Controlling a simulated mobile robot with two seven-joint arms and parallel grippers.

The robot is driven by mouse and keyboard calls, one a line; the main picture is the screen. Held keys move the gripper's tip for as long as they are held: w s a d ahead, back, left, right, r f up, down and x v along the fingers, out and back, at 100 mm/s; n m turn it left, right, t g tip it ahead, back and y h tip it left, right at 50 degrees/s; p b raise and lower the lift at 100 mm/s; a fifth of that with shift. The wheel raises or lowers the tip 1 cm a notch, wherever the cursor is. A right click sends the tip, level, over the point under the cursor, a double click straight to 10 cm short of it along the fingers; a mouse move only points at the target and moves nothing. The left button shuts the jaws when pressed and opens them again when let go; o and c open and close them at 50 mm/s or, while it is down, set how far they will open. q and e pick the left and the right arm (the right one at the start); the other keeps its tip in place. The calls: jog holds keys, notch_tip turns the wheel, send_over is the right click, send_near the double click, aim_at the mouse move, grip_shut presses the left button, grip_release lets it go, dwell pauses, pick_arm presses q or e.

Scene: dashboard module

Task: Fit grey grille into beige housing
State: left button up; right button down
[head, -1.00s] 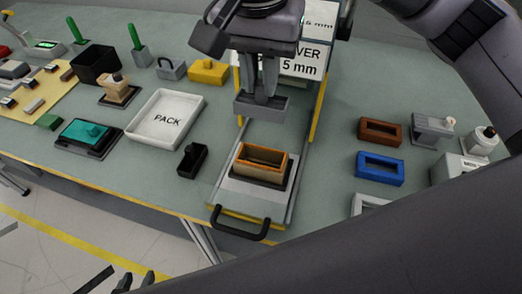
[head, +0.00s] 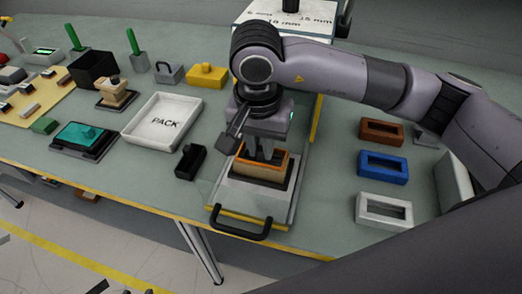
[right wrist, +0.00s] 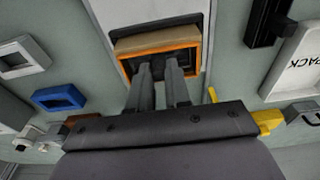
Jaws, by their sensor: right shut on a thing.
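The beige housing (head: 258,170), a box with an orange rim, sits on a dark base in the fixture; the right wrist view shows its wall and rim (right wrist: 155,42). My right gripper (head: 262,152) points down at the housing, its fingertips at or inside the rim. It is shut on the grey grille, which is mostly hidden by the fingers and the housing walls. I cannot tell how deep the grille sits or whether it is level. The fingers also show in the right wrist view (right wrist: 159,72). My left gripper is not in view.
The fixture plate has a black handle (head: 240,222) in front. A black holder (head: 190,161) and the white PACK tray (head: 150,138) stand left. Brown (head: 381,132), blue (head: 382,167) and white (head: 384,210) frames lie right. Open table separates them from the fixture.

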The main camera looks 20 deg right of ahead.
jog(key=shift+f, duration=0.1)
jog(key=shift+f, duration=0.25)
jog(key=c, duration=1.1)
grip_release()
jog(key=shift+r, duration=0.1)
jog(key=shift+r, duration=0.1)
jog(key=r, duration=0.8)
jog(key=s+r, duration=0.1)
jog(key=r, duration=0.3)
jog(key=shift+s+a+b, duration=0.1)
jog(key=shift+a+b, duration=0.3)
